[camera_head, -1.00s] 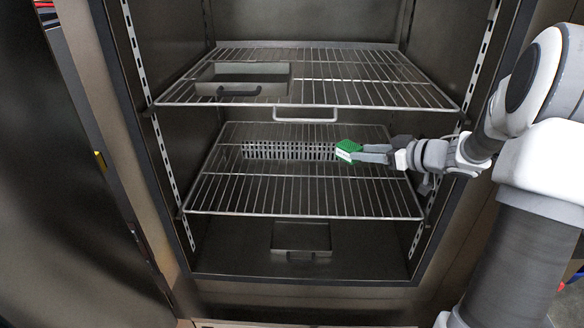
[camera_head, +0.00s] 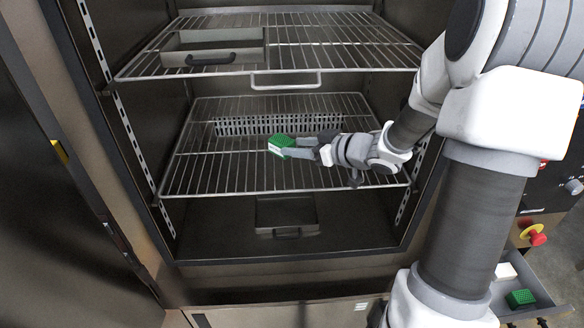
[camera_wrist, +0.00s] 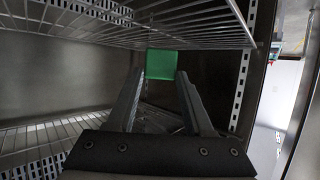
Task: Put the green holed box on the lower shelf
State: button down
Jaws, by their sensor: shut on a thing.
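The green holed box (camera_head: 281,145) is held at the tips of my gripper (camera_head: 292,147), inside the chamber. My gripper is shut on it, and it also shows between the fingertips in the wrist view (camera_wrist: 164,64). The lower shelf (camera_head: 215,175) is a wire rack. In the head view the box is over the middle of this rack; I cannot tell how high above it. The upper shelf (camera_head: 340,50) is another wire rack above it.
A grey tray (camera_head: 215,62) stands on the upper shelf at left. A perforated metal strip (camera_head: 235,127) is at the back of the lower shelf. Another tray (camera_head: 287,215) is on the chamber floor. A second green box (camera_head: 520,298) sits in a drawer at lower right. The lower shelf's front is bare.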

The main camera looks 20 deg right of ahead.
jog(key=shift+s+a+f, duration=0.2)
jog(key=shift+a+f, duration=0.3)
jog(key=shift+a, duration=0.25)
jog(key=shift+f+b, duration=0.65)
jog(key=shift+f, duration=1.3)
jog(key=shift+f, duration=0.1)
jog(key=shift+f, duration=0.15)
jog(key=shift+c, duration=1.4)
grip_release()
